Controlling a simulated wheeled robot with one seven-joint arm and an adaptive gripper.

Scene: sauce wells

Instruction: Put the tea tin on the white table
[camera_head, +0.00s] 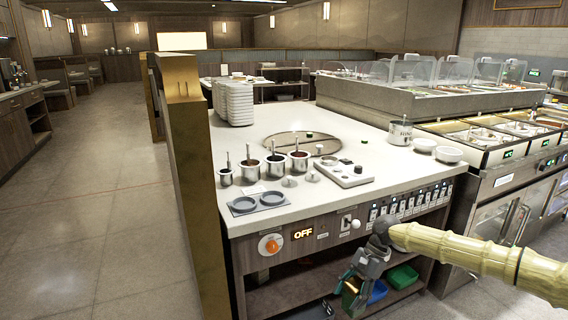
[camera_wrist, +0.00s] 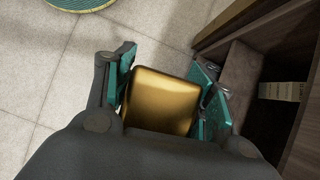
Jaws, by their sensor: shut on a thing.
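My gripper (camera_head: 356,284) is low in front of the counter's lower shelf in the head view. In the wrist view its teal-padded fingers (camera_wrist: 163,94) are shut on a shiny gold tin (camera_wrist: 160,101), the tea tin by its look. The tin is held clear above the tiled floor, its lower end hidden by my gripper. In the head view only a small gold part of it shows. A large white-topped counter (camera_head: 405,178) stands behind my gripper, its top well above it. A smaller light table (camera_head: 258,82) stands farther back; I cannot tell which is the white table.
The counter's front holds switches and an orange knob (camera_head: 270,244). Sauce pots (camera_head: 274,167), a grey double tray (camera_head: 258,201) and a plate stack (camera_head: 234,103) stand on top. Blue (camera_head: 377,291) and green (camera_head: 402,276) bins sit on the shelf. Open floor (camera_head: 105,220) lies left.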

